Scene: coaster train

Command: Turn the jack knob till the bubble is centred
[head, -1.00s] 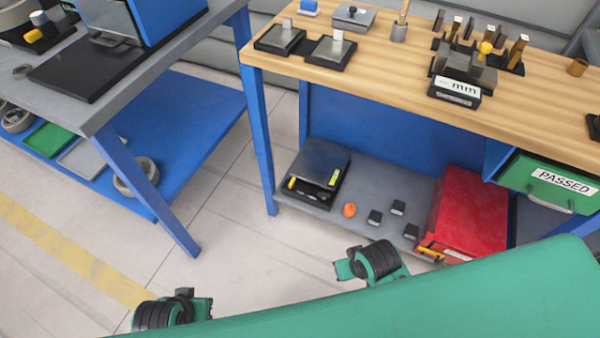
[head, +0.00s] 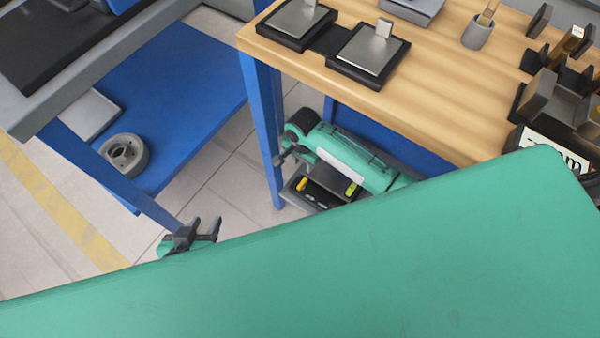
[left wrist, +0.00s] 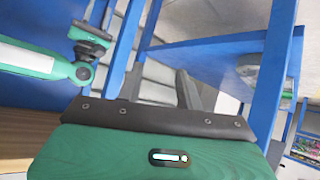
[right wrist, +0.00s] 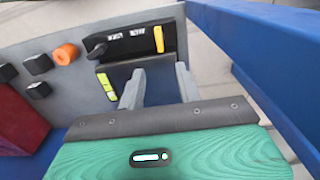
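A yellow-green vial (right wrist: 106,86) is at the plate's edge and also shows in the head view (head: 351,188). Its bubble is too small to tell. A dark knob-like part (right wrist: 97,48) shows at the tray's end; I cannot tell if it is the jack knob. An orange round piece (right wrist: 66,54) lies beside the tray. My right gripper (head: 281,152) is open and empty above the plate. My left gripper (head: 208,228) is open and empty, away from the shelf.
A blue table leg (head: 262,130) stands close to my right gripper. The wooden bench top (head: 440,85) is overhead. Another bench with a blue lower shelf (head: 170,100) stands left.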

